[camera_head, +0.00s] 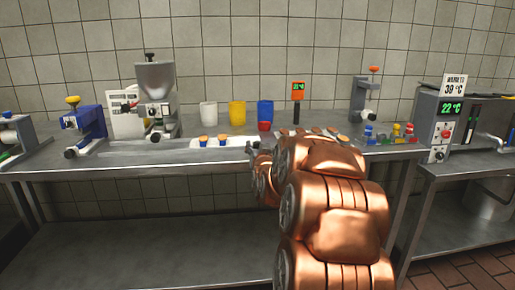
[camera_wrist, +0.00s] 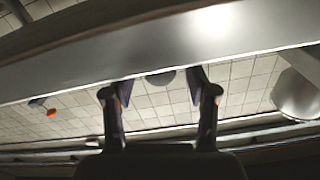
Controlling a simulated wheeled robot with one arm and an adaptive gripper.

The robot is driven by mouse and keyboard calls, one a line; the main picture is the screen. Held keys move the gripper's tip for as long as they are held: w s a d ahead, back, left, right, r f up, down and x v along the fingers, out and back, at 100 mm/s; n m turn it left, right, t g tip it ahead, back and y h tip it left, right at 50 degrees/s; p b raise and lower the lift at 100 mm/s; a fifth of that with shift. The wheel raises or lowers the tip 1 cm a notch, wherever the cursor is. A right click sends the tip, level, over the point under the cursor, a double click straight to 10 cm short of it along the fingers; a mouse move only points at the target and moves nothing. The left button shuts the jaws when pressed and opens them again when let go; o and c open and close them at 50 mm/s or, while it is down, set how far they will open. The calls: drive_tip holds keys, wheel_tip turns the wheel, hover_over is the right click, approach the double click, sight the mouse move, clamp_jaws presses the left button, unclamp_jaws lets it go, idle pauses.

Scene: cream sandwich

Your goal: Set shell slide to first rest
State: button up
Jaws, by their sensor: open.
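My gripper (camera_wrist: 160,97) is open in the wrist view, with its two dark fingers apart and nothing held between them. In the head view my gripper (camera_head: 252,150) is small and dark beyond my copper arm, over the front part of the steel bench. I cannot tell for sure which part is the shell slide. A blue device with a yellow knob (camera_head: 85,124) stands at the left of the bench. A grey stand with an orange knob (camera_head: 366,97) stands at the back right. The wrist view shows a broad grey metal band (camera_wrist: 150,48) close beyond the fingertips.
A hopper machine (camera_head: 156,92), a white cup (camera_head: 208,113), a yellow cup (camera_head: 237,112) and a blue cup (camera_head: 265,112) stand along the back. Small coloured pieces (camera_head: 390,135) lie at the right. A control unit (camera_head: 440,128) stands on the right bench. My arm hides the bench's middle.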

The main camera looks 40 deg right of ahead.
drive_tip(key=shift+x, duration=0.85)
drive_tip(key=shift+c, duration=0.3)
clamp_jaws()
